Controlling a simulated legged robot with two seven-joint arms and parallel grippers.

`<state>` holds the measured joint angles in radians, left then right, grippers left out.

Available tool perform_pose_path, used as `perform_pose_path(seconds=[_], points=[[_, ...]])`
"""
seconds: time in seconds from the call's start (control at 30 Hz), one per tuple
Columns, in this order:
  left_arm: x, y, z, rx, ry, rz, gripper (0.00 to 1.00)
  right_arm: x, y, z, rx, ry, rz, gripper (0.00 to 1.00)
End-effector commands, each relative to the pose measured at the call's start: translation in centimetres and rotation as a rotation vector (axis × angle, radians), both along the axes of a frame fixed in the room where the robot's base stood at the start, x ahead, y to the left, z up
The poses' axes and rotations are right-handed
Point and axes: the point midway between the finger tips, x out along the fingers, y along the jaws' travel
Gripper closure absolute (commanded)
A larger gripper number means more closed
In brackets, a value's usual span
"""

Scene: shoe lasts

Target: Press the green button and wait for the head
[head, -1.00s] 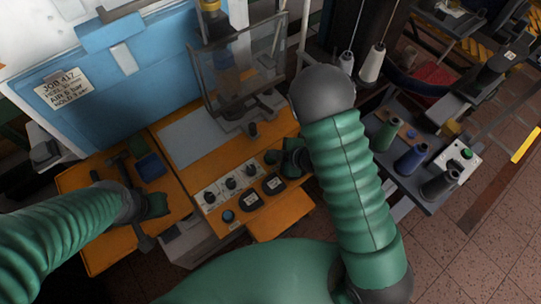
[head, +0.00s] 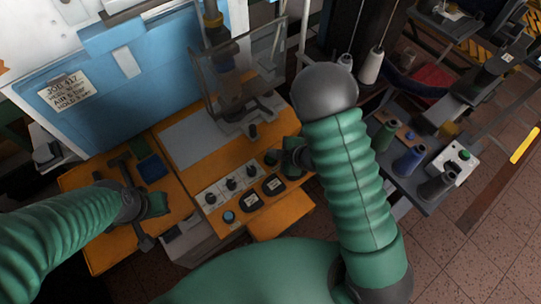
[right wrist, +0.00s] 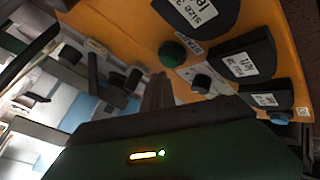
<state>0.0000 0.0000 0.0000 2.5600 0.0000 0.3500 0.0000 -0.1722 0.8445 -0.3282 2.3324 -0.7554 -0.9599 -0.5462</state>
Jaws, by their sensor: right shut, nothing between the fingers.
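The green button (head: 271,157) is on the orange bench; in the right wrist view it is a round green cap (right wrist: 172,54) beside a START label. My right gripper (head: 282,156) is shut and empty, its tips close by the button; I cannot tell whether they touch it. The fingers also show in the right wrist view (right wrist: 158,82). The press head (head: 226,78) is down behind the clear guard (head: 240,65), above the grey bed. My left gripper (head: 155,203) is over the bench's left part; its jaws are unclear.
A white panel with black knobs (head: 231,184) and a blue button (head: 229,217) lie near the button. Dark labelled pieces (head: 251,201) sit at the bench front. Thread cones (head: 409,160) stand on a grey side table at right. A hammer-like tool (head: 125,170) lies at left.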

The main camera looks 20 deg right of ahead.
Motion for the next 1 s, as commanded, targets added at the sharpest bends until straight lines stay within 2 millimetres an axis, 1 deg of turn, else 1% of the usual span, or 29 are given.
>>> perform_pose_path(seconds=[0.17,0.63,0.7,1.0], points=[[0.0,0.0,0.3,0.0,0.0,0.0,1.0,0.0,0.0,0.3,0.0,-0.001,-0.001,1.0],[0.0,0.0,4.3,0.0,0.0,0.0,1.0,0.0,0.0,5.0,0.001,0.0,-0.001,1.0],[0.0,0.0,4.5,0.0,0.0,0.0,1.0,0.0,0.0,5.2,0.0,0.0,-0.002,1.0],[0.0,0.0,4.3,0.0,0.0,0.0,1.0,0.0,0.0,5.0,0.0,0.0,0.0,1.0]])
